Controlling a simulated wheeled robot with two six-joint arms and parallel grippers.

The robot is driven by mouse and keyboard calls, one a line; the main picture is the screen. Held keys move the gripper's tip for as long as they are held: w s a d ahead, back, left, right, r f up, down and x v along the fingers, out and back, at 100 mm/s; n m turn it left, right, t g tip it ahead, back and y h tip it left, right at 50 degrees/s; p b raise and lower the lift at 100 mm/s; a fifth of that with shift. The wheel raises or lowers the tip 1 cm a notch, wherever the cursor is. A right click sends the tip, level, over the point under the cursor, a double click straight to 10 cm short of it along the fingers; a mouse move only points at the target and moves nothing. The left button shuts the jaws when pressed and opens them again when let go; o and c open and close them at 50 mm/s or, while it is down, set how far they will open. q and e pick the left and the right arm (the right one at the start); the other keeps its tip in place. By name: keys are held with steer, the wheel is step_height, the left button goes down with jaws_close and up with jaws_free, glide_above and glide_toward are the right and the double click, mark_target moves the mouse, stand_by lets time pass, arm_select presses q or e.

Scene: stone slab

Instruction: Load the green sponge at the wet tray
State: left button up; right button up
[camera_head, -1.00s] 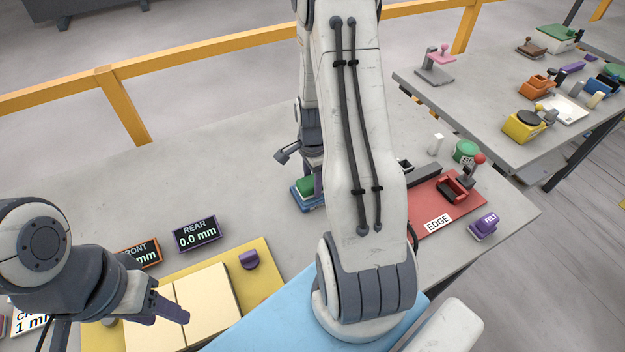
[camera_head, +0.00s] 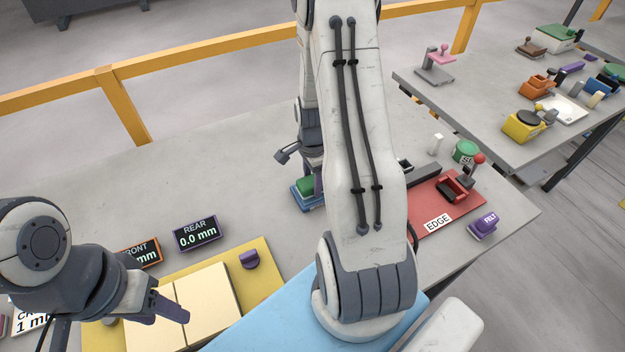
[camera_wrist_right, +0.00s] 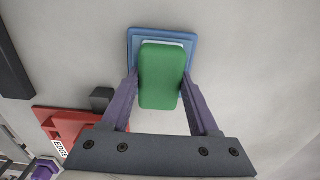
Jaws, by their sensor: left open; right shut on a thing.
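The green sponge (camera_wrist_right: 161,76) lies between the fingers of my right gripper (camera_wrist_right: 160,88) in the right wrist view, and the gripper is shut on it. The blue wet tray (camera_wrist_right: 190,44) is behind the sponge, with a pale inner surface partly showing. In the head view the sponge (camera_head: 305,185) shows at the tray (camera_head: 308,202), beside my right arm, which hides part of both. I cannot tell whether the sponge touches the tray. My left gripper (camera_head: 172,305) is open and empty over the cream slab.
The cream slab (camera_head: 205,300) lies on a yellow mat (camera_head: 268,277) with a purple knob piece (camera_head: 249,260). Two readouts, REAR (camera_head: 196,234) and FRONT (camera_head: 140,253), stand behind it. A red EDGE plate (camera_head: 455,212) and purple FELT block (camera_head: 483,227) are at right. The grey table is clear at back left.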

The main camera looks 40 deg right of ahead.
mark_target(312, 180)
steer(key=shift+r+p, duration=3.05)
steer(key=shift+r, duration=0.4)
steer(key=shift+r, duration=0.1)
step_height(312, 180, up, 7)
steer(key=p, duration=0.4)
steer(key=w+a+f+n+b, duration=0.1)
steer(key=a+f+n+b, duration=0.1)
steer(key=a+n, duration=0.3)
steer(key=w+a+f+n+b, duration=0.1)
steer(key=a+f+n+b, duration=0.1)
steer(key=a+f+n, duration=0.3)
steer(key=a+f+n+b, duration=0.2)
steer(key=a+f+n, duration=0.2)
steer(key=n, duration=0.5)
steer(key=shift+w+a+f, duration=0.1)
steer(key=shift+w+a, duration=0.1)
steer(key=shift+a, duration=0.35)
steer(key=shift+w+a, duration=0.2)
steer(key=shift+a, duration=0.35)
steer(key=shift+a+f+n, duration=0.2)
steer(key=shift+a+n, duration=0.3)
steer(key=shift+n, duration=0.4)
steer(key=shift+s, duration=0.1)
